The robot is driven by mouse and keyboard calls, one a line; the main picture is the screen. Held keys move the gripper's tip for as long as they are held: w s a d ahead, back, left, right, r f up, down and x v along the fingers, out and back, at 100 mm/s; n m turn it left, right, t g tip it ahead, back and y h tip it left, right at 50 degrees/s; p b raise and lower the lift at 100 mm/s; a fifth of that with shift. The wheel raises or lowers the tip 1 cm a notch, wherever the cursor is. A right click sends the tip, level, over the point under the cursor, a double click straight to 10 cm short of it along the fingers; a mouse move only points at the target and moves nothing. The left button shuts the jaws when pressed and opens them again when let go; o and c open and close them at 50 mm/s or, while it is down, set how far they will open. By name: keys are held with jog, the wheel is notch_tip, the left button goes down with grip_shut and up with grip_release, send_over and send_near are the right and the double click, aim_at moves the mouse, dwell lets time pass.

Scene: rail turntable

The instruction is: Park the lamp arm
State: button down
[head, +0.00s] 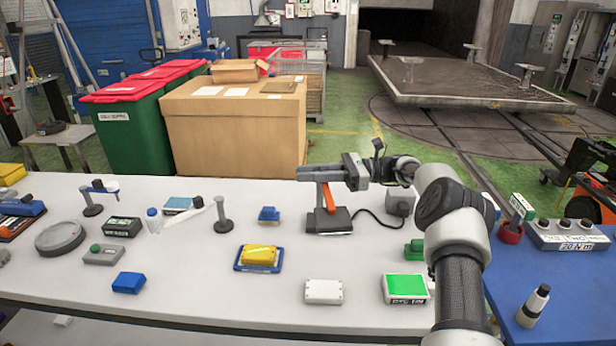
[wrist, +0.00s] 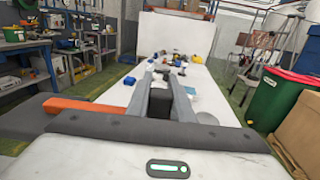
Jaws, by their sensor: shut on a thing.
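The lamp has a dark base (head: 338,222) on the white table, with a cable running right to a grey box. Its orange lamp arm (head: 328,198) rises from the base, leaning slightly left at the top. My gripper (head: 312,174) is level above the base, pointing left, and is shut at the top of the arm. In the wrist view the orange arm (wrist: 78,105) shows at left, and a dark block (wrist: 159,103) sits between the two grey fingers (wrist: 160,88). The fingers partly hide the arm's upper end.
The table holds a yellow block on a blue tray (head: 243,268), a white box (head: 323,291), a green-topped box (head: 405,288), a small blue block (head: 269,215) and a post with a white arm (head: 222,214). A large carton (head: 235,130) stands behind the table.

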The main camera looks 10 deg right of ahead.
jog(key=shift+s+d+n+g+b, duration=0.2)
jog(key=shift+d+n+g+b, duration=0.3)
jog(key=shift+g, duration=0.4)
jog(key=shift+a, duration=0.1)
jog(key=c, duration=1.6)
grip_release()
jog(key=shift+o, duration=0.2)
